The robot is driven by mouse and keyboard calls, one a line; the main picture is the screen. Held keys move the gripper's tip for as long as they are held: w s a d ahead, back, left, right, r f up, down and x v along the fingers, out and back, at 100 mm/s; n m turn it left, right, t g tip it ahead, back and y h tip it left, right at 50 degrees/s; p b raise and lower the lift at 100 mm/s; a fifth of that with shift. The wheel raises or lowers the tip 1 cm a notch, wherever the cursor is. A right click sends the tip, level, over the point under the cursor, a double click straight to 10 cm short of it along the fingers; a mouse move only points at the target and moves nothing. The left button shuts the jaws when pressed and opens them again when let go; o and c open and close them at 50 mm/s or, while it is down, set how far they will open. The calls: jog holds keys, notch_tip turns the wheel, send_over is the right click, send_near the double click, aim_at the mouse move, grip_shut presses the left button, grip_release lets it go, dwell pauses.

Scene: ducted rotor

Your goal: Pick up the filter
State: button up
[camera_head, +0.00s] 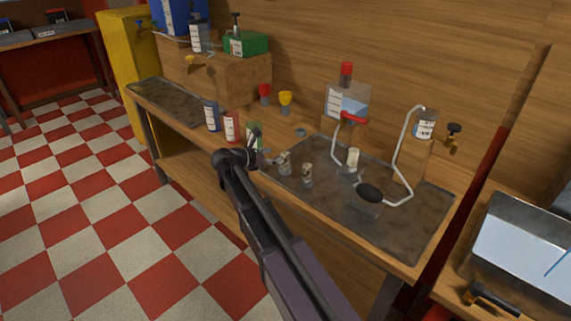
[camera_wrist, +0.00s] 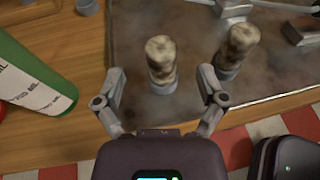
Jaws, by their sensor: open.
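Two small mottled cream-and-brown cylinders with grey bases, which look like filters, stand upright on the dark mat. The left filter (camera_head: 284,162) shows in the wrist view (camera_wrist: 161,60) ahead of my gripper, in line with the gap between the fingers. The right filter (camera_head: 307,174) stands just beside it, outside the right finger, and also shows in the wrist view (camera_wrist: 237,50). A paler cylinder (camera_head: 353,158) stands farther right on the mat. I cannot tell which one is meant. My gripper (camera_wrist: 161,82) is open and empty; in the head view (camera_head: 262,152) it is at the bench's front edge.
Blue (camera_head: 212,116) and red (camera_head: 231,126) bottles stand left along the bench. The mat's front right is clear.

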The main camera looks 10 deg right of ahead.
aim_at(285, 153)
dwell(0.3)
jog(key=shift+f+b+x, duration=0.15)
jog(key=shift+b+x, duration=0.3)
jog(key=shift+x, duration=0.5)
jog(key=shift+f+b+x, duration=0.2)
jog(key=shift+b+x, duration=0.25)
jog(key=shift+x, duration=0.55)
jog(key=shift+w+d+f, duration=0.15)
jog(key=shift+d, duration=0.35)
jog(key=c, duration=1.2)
